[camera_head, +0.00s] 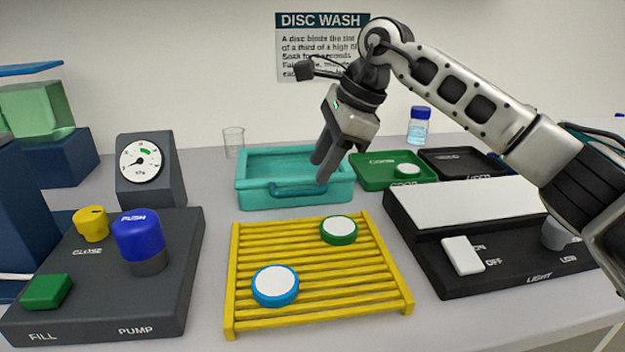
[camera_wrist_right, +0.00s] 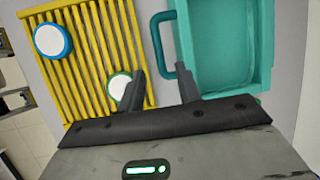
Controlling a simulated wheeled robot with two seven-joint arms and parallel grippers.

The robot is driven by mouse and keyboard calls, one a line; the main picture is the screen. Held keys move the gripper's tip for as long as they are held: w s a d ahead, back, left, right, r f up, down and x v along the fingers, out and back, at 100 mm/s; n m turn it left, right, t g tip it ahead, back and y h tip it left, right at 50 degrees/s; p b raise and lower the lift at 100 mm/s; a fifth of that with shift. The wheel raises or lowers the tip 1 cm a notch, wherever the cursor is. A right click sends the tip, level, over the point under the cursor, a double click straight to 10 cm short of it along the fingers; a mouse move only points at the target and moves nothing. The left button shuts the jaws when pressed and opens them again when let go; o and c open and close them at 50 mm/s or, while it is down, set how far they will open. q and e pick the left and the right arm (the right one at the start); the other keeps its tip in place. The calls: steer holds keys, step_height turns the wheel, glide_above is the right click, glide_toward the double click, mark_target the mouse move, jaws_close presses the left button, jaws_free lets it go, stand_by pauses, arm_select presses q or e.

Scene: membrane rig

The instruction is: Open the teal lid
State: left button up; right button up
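A teal box (camera_head: 243,185) stands behind the yellow rack, with a raised rim and a bar handle (camera_head: 300,190) on its front side. I cannot tell whether the recessed teal surface inside the rim is the lid or the box's floor. My right gripper (camera_head: 322,168) points down over the box's front right part, fingers apart and empty. In the right wrist view, the teal box (camera_wrist_right: 265,85) is at right and its handle (camera_wrist_right: 158,42) lies just beyond the open fingers (camera_wrist_right: 160,80), with no grip visible. My left gripper is not in view.
A yellow slatted rack (camera_head: 320,300) holds a blue-rimmed disc (camera_head: 275,286) and a green-rimmed disc (camera_head: 339,230). A pump panel (camera_head: 180,290) with a gauge (camera_head: 141,160) is at left. A green tray (camera_head: 375,175), a black tray (camera_head: 460,163) and a light box (camera_head: 470,205) are at right.

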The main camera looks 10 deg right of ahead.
mark_target(307, 189)
steer(key=shift+x, duration=2.25)
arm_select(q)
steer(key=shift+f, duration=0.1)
